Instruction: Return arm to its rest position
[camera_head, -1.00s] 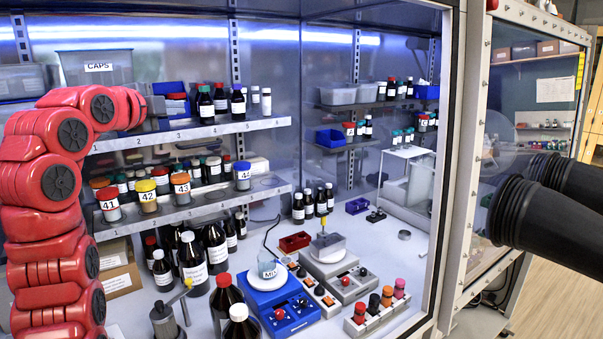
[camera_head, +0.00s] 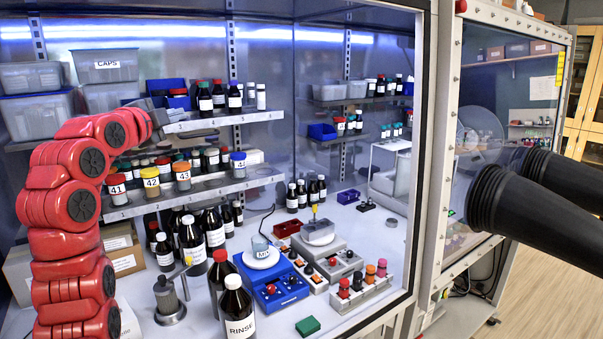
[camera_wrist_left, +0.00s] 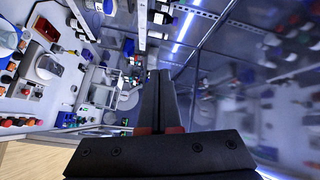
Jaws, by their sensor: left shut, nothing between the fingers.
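My left arm (camera_head: 75,200), red with dark joint caps, rises at the left of the head view and bends over at the top. My right gripper is not in view.
The upper shelf (camera_head: 225,121) and lower shelf (camera_head: 200,190) carry bottles and jars near my arm. A "RINSE" bottle (camera_head: 237,312) and a metal stand (camera_head: 168,300) stand low to its right. Black glove sleeves (camera_head: 510,205) jut out at the right.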

